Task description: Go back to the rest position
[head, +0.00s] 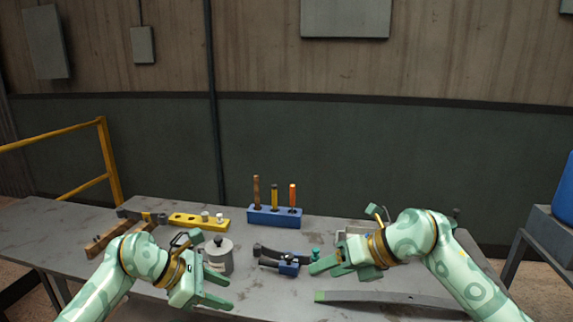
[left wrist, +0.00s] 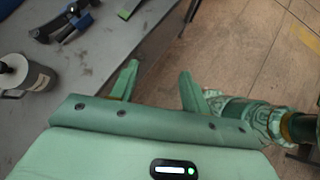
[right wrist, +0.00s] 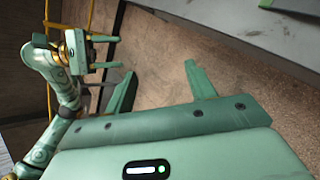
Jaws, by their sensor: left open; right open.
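My left gripper (head: 230,292) is open and empty over the front edge of the grey table, in front of a grey lidded canister. In the left wrist view its two fingers (left wrist: 160,82) stand apart with only the table edge and floor behind them. My right gripper (head: 328,266) is open over the right part of the table, its fingers pointing left. In the right wrist view its fingers (right wrist: 160,82) are apart with nothing between them, and my left arm shows beyond.
The table (head: 330,235) bears a blue rack (head: 274,217) with three upright tools, a yellow rack (head: 195,221), the canister (head: 218,256), a dark tool with a blue block (head: 288,266) and a flat grey bar (head: 390,299). A yellow rail (head: 108,160) stands left.

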